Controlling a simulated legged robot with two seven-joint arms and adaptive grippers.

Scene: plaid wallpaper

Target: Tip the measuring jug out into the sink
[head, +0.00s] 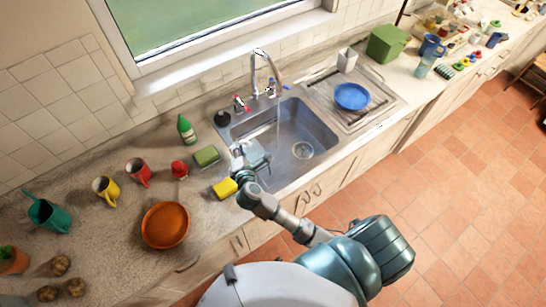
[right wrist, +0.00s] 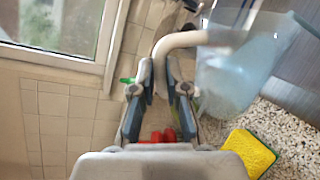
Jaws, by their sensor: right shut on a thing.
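The measuring jug (head: 258,156) is see-through and bluish, over the left part of the sink in the head view. In the right wrist view the jug (right wrist: 232,72) is large, with a cream handle (right wrist: 178,42). My right gripper (head: 240,158) is shut on that handle; its fingers (right wrist: 162,78) show on both sides of it. I cannot tell how far the jug is tilted or what is in it. The steel sink (head: 315,128) lies right of the gripper, its drain visible. My left gripper is out of view.
The tap (head: 268,65) arches over the sink, with a thin pale streak below its spout. A yellow sponge (head: 225,188) lies near my right gripper. A green bottle (head: 186,130), mugs and an orange plate (head: 165,225) stand left. A blue plate (head: 352,96) sits on the drainer.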

